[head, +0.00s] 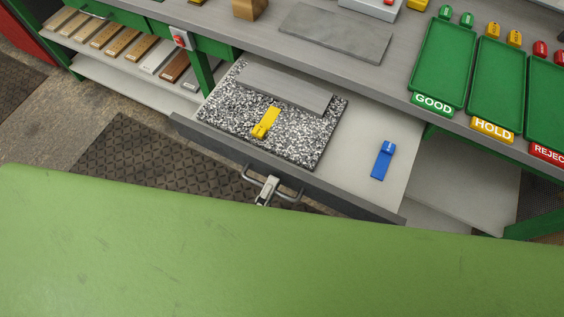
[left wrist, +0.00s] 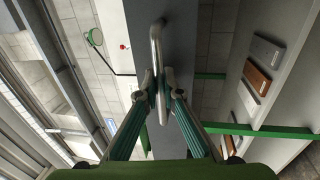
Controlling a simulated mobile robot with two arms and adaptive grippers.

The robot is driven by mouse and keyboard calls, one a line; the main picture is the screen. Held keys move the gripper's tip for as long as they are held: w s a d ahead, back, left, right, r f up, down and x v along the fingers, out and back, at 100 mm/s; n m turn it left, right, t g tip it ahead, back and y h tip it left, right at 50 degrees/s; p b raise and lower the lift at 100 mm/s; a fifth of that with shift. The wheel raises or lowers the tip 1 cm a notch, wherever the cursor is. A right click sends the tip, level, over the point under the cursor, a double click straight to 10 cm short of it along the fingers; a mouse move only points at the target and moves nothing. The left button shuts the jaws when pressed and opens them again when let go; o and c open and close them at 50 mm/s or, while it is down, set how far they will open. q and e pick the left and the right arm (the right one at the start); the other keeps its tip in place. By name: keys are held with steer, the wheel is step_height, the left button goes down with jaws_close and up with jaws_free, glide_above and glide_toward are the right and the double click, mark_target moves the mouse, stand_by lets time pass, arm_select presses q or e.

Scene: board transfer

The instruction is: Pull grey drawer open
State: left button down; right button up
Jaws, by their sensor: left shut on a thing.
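The grey drawer (head: 350,202) stands pulled out from under the bench in the head view. Its metal bar handle (head: 289,196) is on the front face. My left gripper (head: 267,185) is shut on the handle near its middle. In the left wrist view the two fingertips (left wrist: 159,90) close on the handle bar (left wrist: 156,42), in front of the dark drawer front. Inside the drawer lie a speckled board (head: 215,108), a grey bar (head: 285,88), a yellow piece (head: 267,122) and a blue piece (head: 383,160). My right gripper is out of sight.
The bench top (head: 370,85) above carries a grey plate (head: 340,32) and green trays marked GOOD (head: 443,65), HOLD (head: 498,80) and REJECT. A lower shelf (head: 120,75) at left holds several sample strips. A dark floor mat (head: 130,160) lies in front of the bench.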

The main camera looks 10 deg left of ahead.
arm_select(q)
steer(key=shift+r+v, duration=0.2)
steer(key=shift+v, duration=0.8)
steer(key=shift+r+v, duration=0.15)
steer(key=shift+v, duration=0.8)
steer(key=shift+s, duration=0.1)
steer(key=c, duration=2.5)
jaws_free()
steer(key=v, duration=1.2)
